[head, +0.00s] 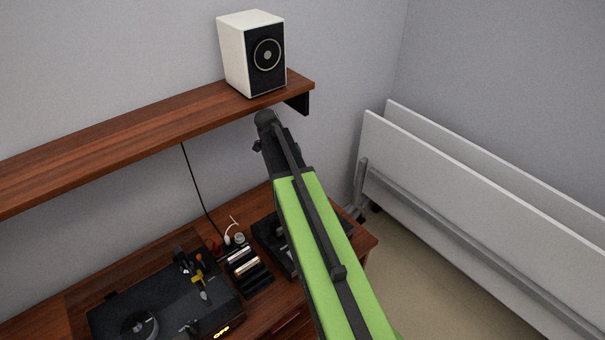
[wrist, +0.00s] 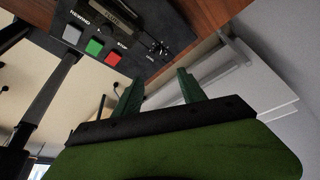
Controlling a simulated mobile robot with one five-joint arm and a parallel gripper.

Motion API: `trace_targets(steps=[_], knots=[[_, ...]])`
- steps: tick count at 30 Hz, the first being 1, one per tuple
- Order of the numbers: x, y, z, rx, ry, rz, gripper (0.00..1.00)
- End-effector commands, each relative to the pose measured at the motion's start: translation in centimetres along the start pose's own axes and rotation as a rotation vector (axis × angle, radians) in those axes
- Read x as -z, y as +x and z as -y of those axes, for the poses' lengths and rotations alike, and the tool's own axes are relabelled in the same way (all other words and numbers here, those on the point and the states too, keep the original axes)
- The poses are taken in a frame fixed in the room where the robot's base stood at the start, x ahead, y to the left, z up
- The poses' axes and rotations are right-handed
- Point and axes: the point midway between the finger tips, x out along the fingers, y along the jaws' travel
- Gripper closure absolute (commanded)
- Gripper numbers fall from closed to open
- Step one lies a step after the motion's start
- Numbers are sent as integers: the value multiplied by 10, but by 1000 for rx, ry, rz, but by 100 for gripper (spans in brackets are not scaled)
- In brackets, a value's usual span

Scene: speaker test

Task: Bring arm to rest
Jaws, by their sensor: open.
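My arm, with a green link, reaches up and forward in the head view, its dark end a little below the right end of the shelf. My gripper (wrist: 158,92) shows in the wrist view with two green fingers spread apart and nothing between them. A white speaker with a black front (head: 252,54) stands upright on the right end of the brown wooden shelf (head: 120,126). The gripper's fingers cannot be made out in the head view.
A black turntable (head: 150,318) and a black device, whose buttons (wrist: 95,47) show in the wrist view, sit on the wooden cabinet (head: 366,243). White folded panels (head: 470,200) stand at the right. The floor (head: 425,270) between cabinet and panels is clear.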

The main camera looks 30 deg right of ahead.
Motion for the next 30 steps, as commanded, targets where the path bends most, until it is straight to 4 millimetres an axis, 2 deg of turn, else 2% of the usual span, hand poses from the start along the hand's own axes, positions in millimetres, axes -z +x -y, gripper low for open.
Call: trace_targets(steps=[10, 14, 17, 21, 24, 27, 30], knots=[[0, 1, 0, 0, -1, 0, 52], [-16, 6, -12, 7, -117, 23, 52], [-52, 15, -40, 32, -406, 76, 52], [-120, 25, -97, 126, -1018, 172, 52], [-159, 28, -134, 218, -1415, 218, 52], [-186, 29, -162, 304, -1717, 241, 52], [-200, 28, -179, 365, -1899, 250, 52]])
